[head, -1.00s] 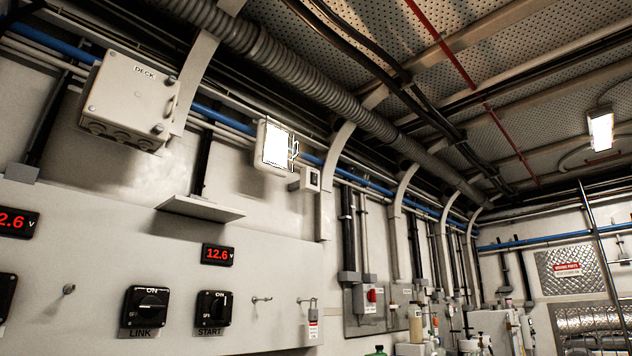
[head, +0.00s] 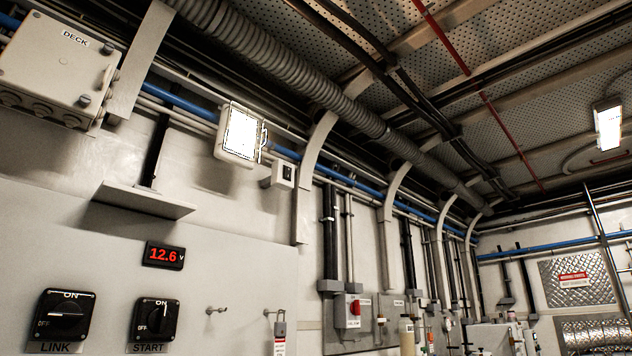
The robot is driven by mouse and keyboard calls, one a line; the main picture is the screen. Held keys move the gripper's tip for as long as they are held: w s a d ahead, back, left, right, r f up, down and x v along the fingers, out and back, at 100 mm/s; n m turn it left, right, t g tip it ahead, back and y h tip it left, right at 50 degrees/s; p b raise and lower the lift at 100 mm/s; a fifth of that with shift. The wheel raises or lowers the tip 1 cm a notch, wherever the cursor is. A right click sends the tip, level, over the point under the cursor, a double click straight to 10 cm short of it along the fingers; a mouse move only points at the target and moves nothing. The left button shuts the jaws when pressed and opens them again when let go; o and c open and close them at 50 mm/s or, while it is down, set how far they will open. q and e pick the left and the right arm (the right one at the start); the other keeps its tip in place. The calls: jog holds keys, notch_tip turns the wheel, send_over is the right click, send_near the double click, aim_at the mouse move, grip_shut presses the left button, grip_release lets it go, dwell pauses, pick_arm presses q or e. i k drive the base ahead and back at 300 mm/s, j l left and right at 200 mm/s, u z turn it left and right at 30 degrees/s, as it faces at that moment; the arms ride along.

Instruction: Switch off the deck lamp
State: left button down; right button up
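A grey box labelled DECK (head: 58,68) is mounted high on the left wall, its lid closed with latches on the right side. A lit rectangular wall lamp (head: 240,133) glows white to its right. A small white switch box (head: 284,174) with a dark face sits just below and right of that lamp. I cannot tell which of these controls the deck lamp. Neither of my grippers shows in the head view.
Below are a LINK rotary switch (head: 63,314), a START rotary switch (head: 154,319) and a red 12.6 V display (head: 164,255). A small shelf (head: 145,201) juts from the wall. Another lit lamp (head: 608,128) hangs at the right.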

aim_at(287, 175)
jog(key=i+l, duration=0.85)
jog(key=i, duration=0.2)
jog(key=i+l+z, duration=0.1)
jog(key=i+l, duration=0.35)
jog(key=i, duration=0.05)
